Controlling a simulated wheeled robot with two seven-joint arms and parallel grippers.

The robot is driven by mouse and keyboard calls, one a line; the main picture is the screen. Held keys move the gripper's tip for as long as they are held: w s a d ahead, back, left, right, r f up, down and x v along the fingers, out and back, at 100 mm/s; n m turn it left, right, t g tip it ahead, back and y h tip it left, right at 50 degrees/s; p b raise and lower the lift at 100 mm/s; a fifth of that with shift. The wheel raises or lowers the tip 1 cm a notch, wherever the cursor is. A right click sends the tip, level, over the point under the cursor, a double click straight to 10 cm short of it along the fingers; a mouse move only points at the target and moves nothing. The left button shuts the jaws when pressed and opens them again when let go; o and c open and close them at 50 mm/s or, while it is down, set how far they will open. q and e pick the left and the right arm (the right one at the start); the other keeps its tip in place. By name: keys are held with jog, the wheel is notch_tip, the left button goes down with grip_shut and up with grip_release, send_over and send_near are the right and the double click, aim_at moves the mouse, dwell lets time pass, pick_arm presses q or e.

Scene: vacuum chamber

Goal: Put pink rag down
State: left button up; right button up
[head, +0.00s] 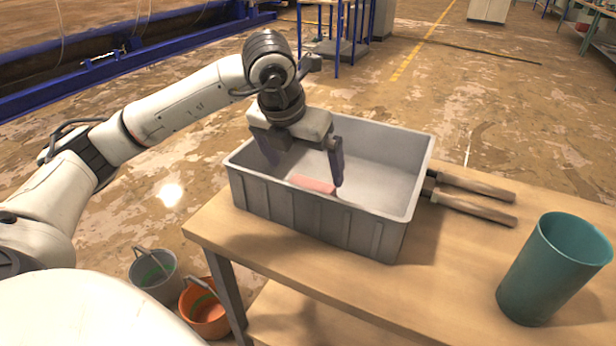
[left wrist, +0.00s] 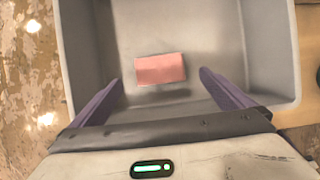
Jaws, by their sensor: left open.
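The pink rag (head: 313,185) is a small flat rectangle inside the grey bin (head: 408,170). In the left wrist view the rag (left wrist: 160,69) lies flat on the bin's floor, apart from both fingers. My left gripper (head: 306,172) hangs over the bin with its fingers down inside the walls. In the left wrist view its dark purple fingers (left wrist: 163,88) are spread wide with nothing between them. In the head view the bin's front wall hides part of the rag. My right gripper does not show.
The bin stands on a wooden table (head: 447,255). Two wooden-handled tools (head: 474,195) lie right of it, and a teal cup (head: 553,270) stands at the front right. A grey bucket (head: 154,277) and an orange bucket (head: 205,312) are on the floor at left.

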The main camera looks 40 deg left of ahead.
pick_arm(q)
jog(key=shift+v, duration=2.4)
jog(key=shift+f, duration=0.1)
